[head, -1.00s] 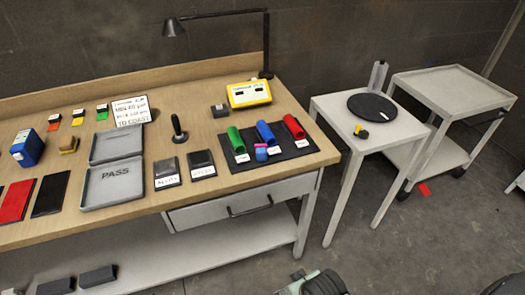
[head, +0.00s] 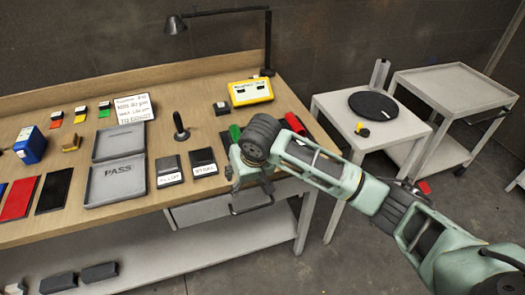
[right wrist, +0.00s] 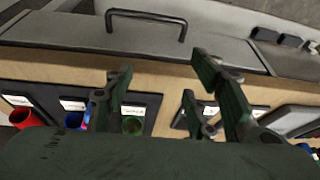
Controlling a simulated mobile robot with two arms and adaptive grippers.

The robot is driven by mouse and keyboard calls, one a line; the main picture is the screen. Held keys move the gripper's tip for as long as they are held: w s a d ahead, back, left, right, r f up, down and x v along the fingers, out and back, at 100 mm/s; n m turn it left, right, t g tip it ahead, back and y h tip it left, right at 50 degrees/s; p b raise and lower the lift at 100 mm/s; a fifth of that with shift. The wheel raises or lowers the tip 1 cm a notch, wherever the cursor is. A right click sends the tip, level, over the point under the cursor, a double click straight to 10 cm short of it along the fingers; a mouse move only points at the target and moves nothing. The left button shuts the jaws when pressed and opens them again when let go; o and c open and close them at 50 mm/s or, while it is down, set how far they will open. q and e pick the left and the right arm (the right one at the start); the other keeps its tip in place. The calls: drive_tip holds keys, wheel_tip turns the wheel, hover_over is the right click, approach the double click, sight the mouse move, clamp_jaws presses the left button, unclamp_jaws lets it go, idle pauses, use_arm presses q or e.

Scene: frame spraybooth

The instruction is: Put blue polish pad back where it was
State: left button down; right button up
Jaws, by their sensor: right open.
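In the right wrist view, a blue holder (right wrist: 73,119) with a small blue-and-pink piece (right wrist: 86,122) at its side sits on the dark mat (right wrist: 147,112). That piece may be the blue polish pad; I cannot tell surely. A red holder (right wrist: 25,117) and a green holder (right wrist: 132,125) stand on either side. My right gripper (right wrist: 161,65) is open and empty above the bench's front edge. In the head view, my right arm hides the blue holder and most of the mat; the red holder (head: 295,123) and green holder (head: 235,132) partly show. My left gripper is out of view.
Two labelled black pads (head: 169,170) lie left of my right arm, beside the grey PASS case (head: 115,183). A black upright tool (head: 180,127) and a yellow box (head: 250,91) stand behind. The white table (head: 340,110) with a black disc is at right.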

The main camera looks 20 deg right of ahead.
drive_tip(key=w+d+r+m+h, duration=0.2)
drive_tip(key=w+d+r+m, duration=0.1)
drive_tip(key=w+d+r, duration=0.45)
drive_tip(key=shift+t, duration=0.3)
drive_tip(key=p+x, duration=0.1)
drive_tip(key=x, duration=0.6)
drive_tip(key=shift+w+p, duration=0.15)
drive_tip(key=shift+p, duration=0.2)
drive_tip(key=shift+c, duration=0.6)
drive_tip(key=c, duration=1.2)
drive_tip(key=shift+o, duration=0.2)
drive_tip(key=shift+r, duration=0.1)
